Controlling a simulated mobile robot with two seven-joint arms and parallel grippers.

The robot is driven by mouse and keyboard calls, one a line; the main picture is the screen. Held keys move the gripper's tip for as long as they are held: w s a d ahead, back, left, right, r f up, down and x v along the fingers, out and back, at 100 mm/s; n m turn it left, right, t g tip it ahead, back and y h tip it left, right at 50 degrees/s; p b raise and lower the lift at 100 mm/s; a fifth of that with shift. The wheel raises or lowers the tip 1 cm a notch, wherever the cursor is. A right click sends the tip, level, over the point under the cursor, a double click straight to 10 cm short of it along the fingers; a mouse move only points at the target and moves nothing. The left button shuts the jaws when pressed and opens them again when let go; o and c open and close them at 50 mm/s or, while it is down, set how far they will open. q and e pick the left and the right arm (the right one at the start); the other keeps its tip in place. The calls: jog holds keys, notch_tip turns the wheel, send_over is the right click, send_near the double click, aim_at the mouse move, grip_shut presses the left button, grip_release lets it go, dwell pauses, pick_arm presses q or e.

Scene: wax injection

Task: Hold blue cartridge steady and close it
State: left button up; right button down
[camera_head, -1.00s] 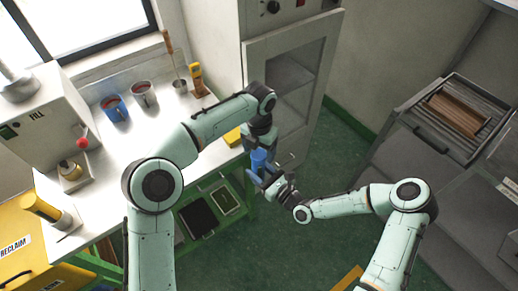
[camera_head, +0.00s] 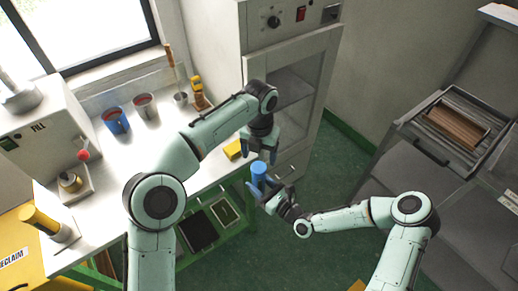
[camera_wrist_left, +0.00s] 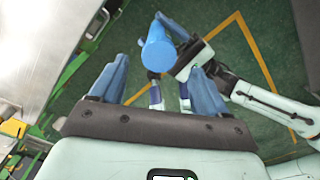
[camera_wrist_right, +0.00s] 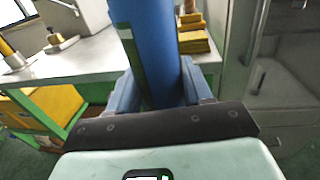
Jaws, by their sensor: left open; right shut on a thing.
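The blue cartridge (camera_head: 259,170) is held upright by my right gripper (camera_head: 268,190), in front of the bench. In the right wrist view the cartridge (camera_wrist_right: 150,45) rises from between the shut fingers (camera_wrist_right: 160,92). My left gripper (camera_head: 260,150) is open just above the cartridge, pointing down. In the left wrist view the round blue top of the cartridge (camera_wrist_left: 158,54) lies beyond the open fingers (camera_wrist_left: 160,85), with a gap between. I cannot tell from these views whether the cap is fully closed.
A cabinet (camera_head: 292,100) stands behind the grippers. The floor between is free.

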aim_at(259, 167)
pick_arm(q)
jog(key=n, duration=0.4)
jog(key=shift+r, duration=0.15)
jog(key=n, duration=0.4)
jog(key=shift+r+n, duration=0.15)
jog(key=shift+n, duration=0.25)
jog(key=n, duration=0.6)
jog(key=shift+r+n, duration=0.2)
jog(key=shift+n, duration=0.1)
jog(key=n, duration=0.6)
jog(key=shift+s+r+n, duration=0.1)
jog(key=shift+r+n, duration=0.1)
jog(key=shift+n, duration=0.1)
jog(key=n, duration=0.6)
jog(key=shift+r, duration=0.2)
jog(key=n, duration=0.5)
jog(key=shift+r, duration=0.15)
jog(key=n, duration=0.4)
jog(key=shift+r, duration=0.15)
jog(key=n, duration=0.4)
jog(key=shift+r, duration=0.2)
jog(key=n, duration=0.6)
jog(key=shift+a+r, duration=0.1)
jog(key=shift+r, duration=0.1)
jog(key=shift+f, duration=4.05)
